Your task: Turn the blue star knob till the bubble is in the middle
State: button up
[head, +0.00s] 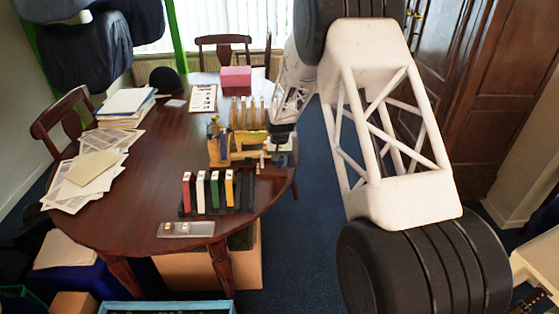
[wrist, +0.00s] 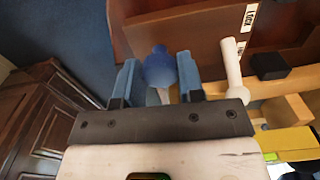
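The blue knob (wrist: 160,68) is in the wrist view, on a pale stem, between the two fingers of my gripper (wrist: 158,82). The fingers are apart, with a narrow gap on the knob's left; the right finger looks very close to it, and I cannot tell whether they touch. In the head view my gripper (head: 283,136) is at the right side of the wooden fixture (head: 248,152) on the table; the knob cannot be made out there. A yellow part (wrist: 288,142) shows at the lower right of the wrist view. No bubble can be made out in either view.
A pale peg (wrist: 231,68) and a black block (wrist: 269,66) stand right of the knob in the wrist view. On the table (head: 140,190), a rack (head: 240,208) with coloured pieces is in front of the fixture, a pink box (head: 236,76) behind, and papers (head: 88,170) at left.

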jog(key=shift+c, duration=1)
jog(key=shift+n, duration=0.7)
jog(key=o, duration=0.9)
jog(key=shift+r, duration=0.15)
jog(key=shift+r, duration=3.75)
